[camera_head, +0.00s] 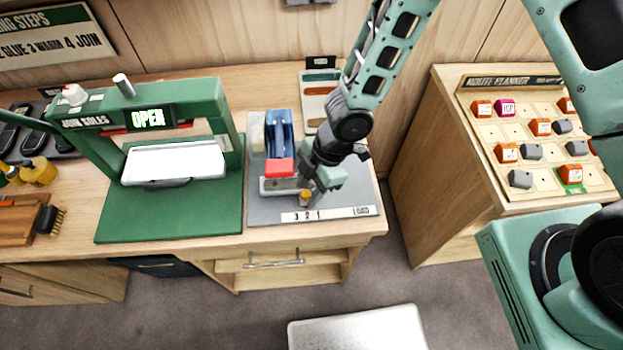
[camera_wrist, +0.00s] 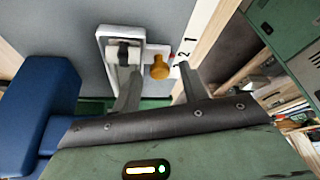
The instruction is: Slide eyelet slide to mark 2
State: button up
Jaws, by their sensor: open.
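The eyelet slide has an orange-yellow knob (camera_head: 305,195), which stands just behind the white mark strip (camera_head: 345,213) lettered 3, 2, 1 and LOAD. In the wrist view the knob (camera_wrist: 159,68) sits beside a pale metal block, with a small red pointer near the 2 and 3 marks; the exact mark is unclear. My gripper (camera_head: 307,197) is low over the press board. In the wrist view its open fingers (camera_wrist: 160,84) lie on either side of the knob, with gaps showing. Contact with the knob is not visible.
A blue press with a red block (camera_head: 279,168) stands directly left of my gripper on the grey board (camera_head: 262,212). A green frame with an OPEN display (camera_head: 150,118) stands farther left. The bench's front edge is close.

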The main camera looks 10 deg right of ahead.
jog(key=p+v, duration=0.2)
jog(key=v, duration=1.5)
jog(key=shift+r, duration=0.2)
jog(key=shift+d, duration=0.1)
jog(key=s+d+r+m+h+b, duration=0.1)
jog(key=s+m+b, duration=0.4)
jog(key=s+m, duration=0.2)
jog(key=s+d+r+m+t+h+b, duration=0.1)
jog(key=s+d+r+m+h+b, duration=0.1)
jog(key=s+m+b, duration=0.4)
jog(key=shift+s+d+m+t+h, duration=0.3)
jog(key=shift+s+m, duration=0.4)
jog(key=shift+s, duration=0.4)
